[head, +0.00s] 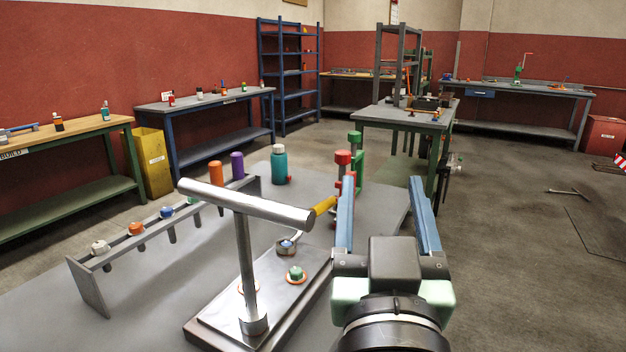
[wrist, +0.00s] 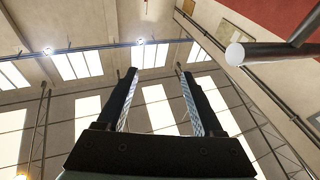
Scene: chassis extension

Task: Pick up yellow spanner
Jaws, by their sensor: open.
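The yellow spanner (head: 323,206) shows in the head view, left of my gripper. Its yellow handle slants up and right, and its metal ring end (head: 286,247) is around or over a bolt on a metal base plate. Part of the handle's far end is close to a red and green clamp-like thing (head: 345,165). My gripper (head: 381,187) has its two blue fingers wide apart with nothing between them. In the wrist view my gripper (wrist: 156,72) points up at the ceiling and windows, and the spanner does not show.
A steel T-shaped handle (head: 245,205) stands on the base plate (head: 215,325) left of my gripper; its bar end (wrist: 236,54) also shows in the wrist view. A rack (head: 92,290) with coloured knobs and a teal bottle (head: 279,167) stand on the grey table. Floor is open at right.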

